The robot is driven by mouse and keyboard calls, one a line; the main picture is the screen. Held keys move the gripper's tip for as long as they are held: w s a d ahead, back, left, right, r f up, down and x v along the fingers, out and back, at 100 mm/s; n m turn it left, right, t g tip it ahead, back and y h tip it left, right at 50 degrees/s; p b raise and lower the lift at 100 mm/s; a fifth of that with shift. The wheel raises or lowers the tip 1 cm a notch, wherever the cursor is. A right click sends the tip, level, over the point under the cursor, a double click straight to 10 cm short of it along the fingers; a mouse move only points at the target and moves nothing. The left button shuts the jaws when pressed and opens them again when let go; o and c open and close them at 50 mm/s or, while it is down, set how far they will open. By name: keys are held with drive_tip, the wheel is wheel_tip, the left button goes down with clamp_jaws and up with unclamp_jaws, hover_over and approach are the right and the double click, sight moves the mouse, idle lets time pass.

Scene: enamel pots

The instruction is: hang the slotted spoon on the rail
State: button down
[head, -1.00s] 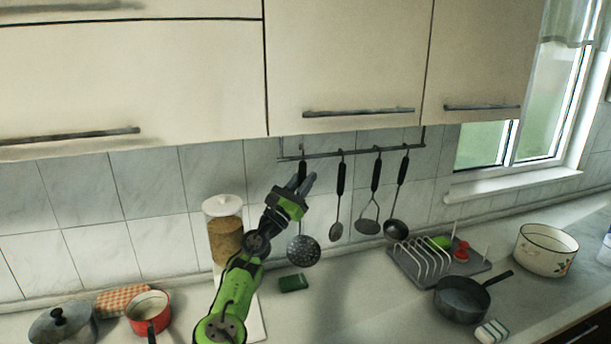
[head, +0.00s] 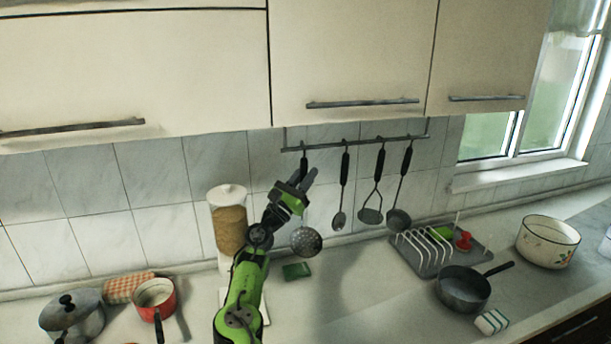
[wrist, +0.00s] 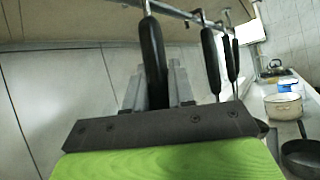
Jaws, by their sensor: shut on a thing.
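The slotted spoon (head: 306,241) has a round perforated grey head and a black handle. It hangs upright below my gripper (head: 304,177), its handle top at the left part of the rail (head: 360,144). In the wrist view my gripper (wrist: 157,92) is shut on the black handle (wrist: 152,55), whose top loop reaches the rail (wrist: 185,12). The hook contact is too small to be sure of. Part of the spoon's shaft is hidden behind my gripper.
A small ladle (head: 340,217), a masher (head: 371,214) and a larger ladle (head: 399,219) hang to the right on the rail. Cabinets (head: 350,60) are just above. A jar (head: 229,225) stands left of my arm; a dish rack (head: 428,252) and pan (head: 464,288) stand right.

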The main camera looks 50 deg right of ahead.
drive_tip(key=c, duration=0.9)
unclamp_jaws()
